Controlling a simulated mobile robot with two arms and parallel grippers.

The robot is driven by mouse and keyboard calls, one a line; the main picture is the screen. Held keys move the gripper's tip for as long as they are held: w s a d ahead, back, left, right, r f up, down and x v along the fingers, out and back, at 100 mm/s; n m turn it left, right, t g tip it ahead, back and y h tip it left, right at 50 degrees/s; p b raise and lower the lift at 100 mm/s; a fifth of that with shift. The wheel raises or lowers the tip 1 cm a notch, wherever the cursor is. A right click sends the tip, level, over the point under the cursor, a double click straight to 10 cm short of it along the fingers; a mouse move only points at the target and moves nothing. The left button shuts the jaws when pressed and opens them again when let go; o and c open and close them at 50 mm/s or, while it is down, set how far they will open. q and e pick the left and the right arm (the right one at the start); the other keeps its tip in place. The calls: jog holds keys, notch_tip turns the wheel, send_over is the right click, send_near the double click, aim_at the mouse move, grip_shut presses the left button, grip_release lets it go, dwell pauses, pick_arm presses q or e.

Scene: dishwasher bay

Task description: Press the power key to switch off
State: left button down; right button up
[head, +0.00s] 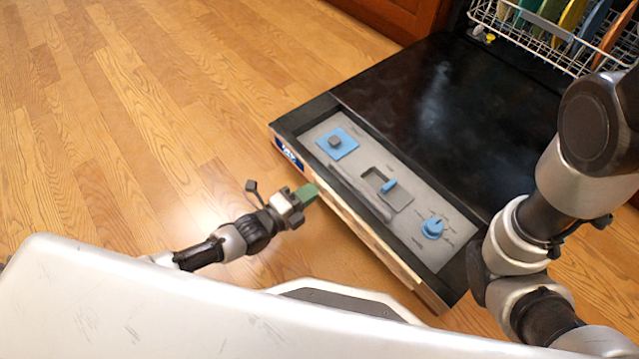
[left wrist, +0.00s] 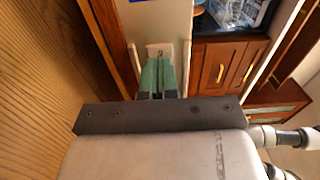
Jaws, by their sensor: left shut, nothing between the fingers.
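The open dishwasher door (head: 440,110) lies flat, with a grey control panel (head: 408,222) along its front edge. A dark grey key on a blue square plate (head: 336,143) sits at the panel's far left end; I take it as the power key. My left gripper (head: 308,193) has green fingertips and is shut and empty. In the head view it shows just left of the door's front edge, apart from the key. Its green fingers (left wrist: 158,75) also show together in the left wrist view. My right arm shows at the right, but its gripper is out of view.
The panel also has a blue lever in a recess (head: 389,185) and a round blue dial (head: 433,228). A white rack (head: 520,30) with colored plates stands at the top right. Wooden floor (head: 130,110) lies open at the left. Wooden cabinets (left wrist: 225,65) show in the left wrist view.

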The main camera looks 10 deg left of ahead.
pick_arm(q)
jog(key=p+v, duration=0.2)
jog(key=v, duration=0.3)
dwell(0.3)
dwell(0.7)
